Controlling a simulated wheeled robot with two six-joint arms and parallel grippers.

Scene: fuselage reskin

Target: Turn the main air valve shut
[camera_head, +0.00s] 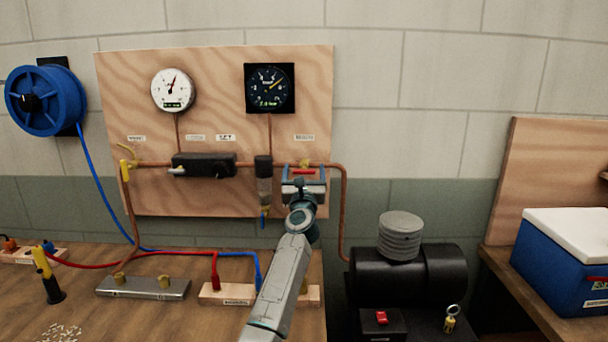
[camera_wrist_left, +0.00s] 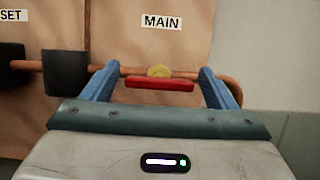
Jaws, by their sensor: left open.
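The main air valve's red lever handle (camera_head: 303,171) is on the copper pipe at the right of the wooden panel, with a brass body (camera_wrist_left: 159,71) behind it. The handle shows in the left wrist view (camera_wrist_left: 160,84) as a red bar lying level, along the pipe. My left gripper (camera_head: 303,172) is open in front of the valve. In the left wrist view its blue fingers (camera_wrist_left: 158,80) stand to either side of the handle, with a visible gap at each end. The label "MAIN" (camera_wrist_left: 162,21) is above the valve. My right gripper is not in view.
A black regulator (camera_head: 204,165) and a filter bowl (camera_head: 264,180) sit on the pipe left of the valve. Two gauges hang above. Fittings and hoses lie on the bench (camera_head: 90,310). A black compressor tank (camera_head: 420,272) and a blue cooler (camera_head: 560,262) stand right.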

